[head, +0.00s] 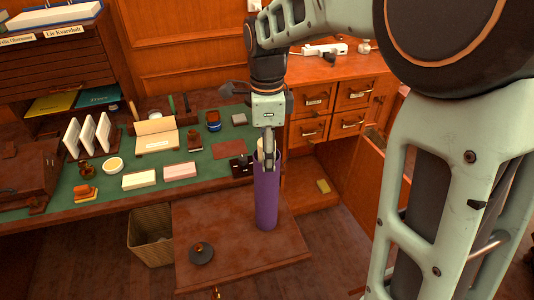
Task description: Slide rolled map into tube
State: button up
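A purple tube (267,200) stands upright on a low wooden top in the middle of the head view. A cream rolled map (261,150) shows as a small strip at the tube's mouth, mostly hidden by my gripper and the tube. My gripper (268,162) points straight down at the tube's upper end and appears shut on the map. The fingers are seen nearly edge-on. How far the map reaches into the tube is hidden. A dark round piece with a knob, perhaps the tube's cap (201,253), lies on the wooden top to the left.
Behind is a green-topped desk (110,190) with cards, boxes, stamps and a small open book (156,135). A waste bin (150,237) stands left of the wooden top (240,270). A drawer cabinet (332,108) stands behind right. The wooden top is bare around the tube.

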notch_tip(320, 180, up, 12)
jog(key=shift+r, duration=0.1)
dwell(0.5)
dwell(0.5)
